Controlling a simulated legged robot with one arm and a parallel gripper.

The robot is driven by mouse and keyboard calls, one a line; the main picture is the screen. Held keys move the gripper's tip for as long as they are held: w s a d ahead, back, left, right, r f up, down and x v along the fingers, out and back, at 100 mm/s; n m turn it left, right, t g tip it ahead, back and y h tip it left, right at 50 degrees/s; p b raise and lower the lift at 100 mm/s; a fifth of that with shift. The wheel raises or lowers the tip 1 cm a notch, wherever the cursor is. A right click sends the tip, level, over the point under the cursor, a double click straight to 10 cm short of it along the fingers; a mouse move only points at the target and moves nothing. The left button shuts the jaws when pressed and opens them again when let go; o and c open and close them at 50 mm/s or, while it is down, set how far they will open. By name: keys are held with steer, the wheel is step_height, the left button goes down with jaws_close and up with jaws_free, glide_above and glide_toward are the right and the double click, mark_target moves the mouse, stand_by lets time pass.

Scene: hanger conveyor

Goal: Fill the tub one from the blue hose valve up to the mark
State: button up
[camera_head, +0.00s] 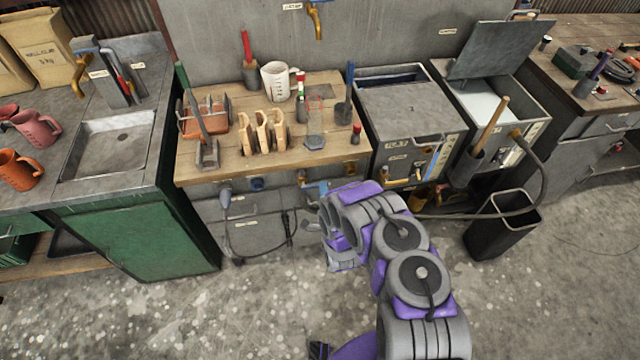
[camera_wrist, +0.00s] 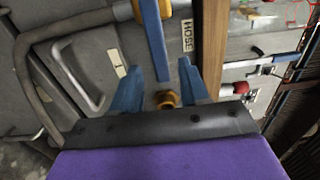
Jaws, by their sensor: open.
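In the wrist view my gripper (camera_wrist: 171,70) is open. The blue lever of the hose valve (camera_wrist: 155,42) reaches down between its two blue fingers, with a gap at each side. Brass fittings show near the lever, and a HOSE label is beside it. In the head view the blue-handled valve (camera_head: 318,187) sits under the front edge of the wooden bench, partly behind my arm. A grey surface marked 1 with a bar handle (camera_wrist: 118,66), seemingly tub one, shows left of the valve in the wrist view. Its inside, water level and mark are not visible.
The wooden bench (camera_head: 230,165) holds tools, a white jug (camera_head: 276,80) and wooden blocks. Right of it stand two grey lidded bins (camera_head: 405,108). A sink (camera_head: 110,143) is at left. A dark cable hangs under the bench. The floor in front is clear.

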steer(key=shift+b+x, duration=0.6)
steer(key=shift+x, duration=2.15)
steer(key=shift+f, duration=0.1)
jaws_close()
